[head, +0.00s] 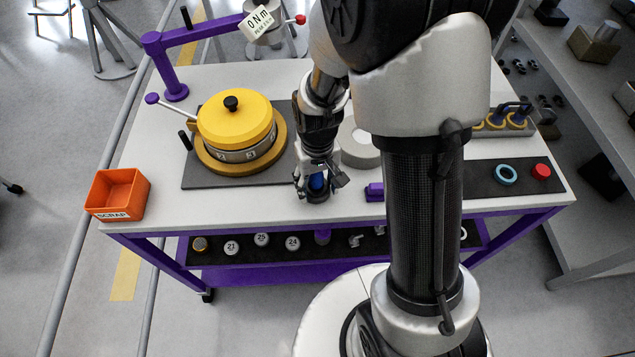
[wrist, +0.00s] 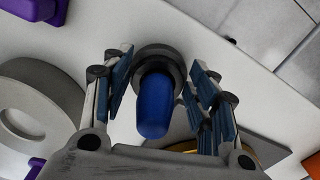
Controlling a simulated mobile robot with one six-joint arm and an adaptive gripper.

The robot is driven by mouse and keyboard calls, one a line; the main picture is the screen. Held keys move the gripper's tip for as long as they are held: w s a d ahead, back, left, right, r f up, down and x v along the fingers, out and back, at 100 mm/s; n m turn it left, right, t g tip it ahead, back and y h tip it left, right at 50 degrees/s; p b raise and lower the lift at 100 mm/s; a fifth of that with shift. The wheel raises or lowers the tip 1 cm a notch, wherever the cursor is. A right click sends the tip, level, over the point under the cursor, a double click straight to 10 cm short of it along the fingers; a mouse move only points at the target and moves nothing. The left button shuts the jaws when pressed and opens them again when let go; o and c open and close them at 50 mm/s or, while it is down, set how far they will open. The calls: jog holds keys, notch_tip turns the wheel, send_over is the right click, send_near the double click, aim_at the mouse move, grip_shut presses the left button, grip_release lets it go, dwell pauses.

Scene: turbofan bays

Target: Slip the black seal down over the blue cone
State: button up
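The blue cone (wrist: 154,105) stands on the white bench top, between the fingers of my gripper (wrist: 160,95) in the wrist view. A black ring (wrist: 158,57), which looks like the seal, goes around the cone's lower end. I cannot tell it surely from a dark base. My gripper is open, with a finger on each side and visible gaps to the cone. In the head view my gripper (head: 319,183) is low over the bench's front edge, with the blue cone (head: 318,182) partly hidden behind its fingers.
A yellow-lidded round housing (head: 235,112) stands left on a grey mat. A grey ring-shaped part (head: 358,145) and a purple block (head: 375,192) are close on the right. An orange scrap bin (head: 118,194) sits at the left corner. A light-blue ring (head: 506,174) lies right.

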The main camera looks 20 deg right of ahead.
jog(key=shift+o, duration=0.7)
jog(key=shift+r, duration=0.25)
notch_tip(320, 180, up, 10)
jog(key=shift+r, duration=0.8)
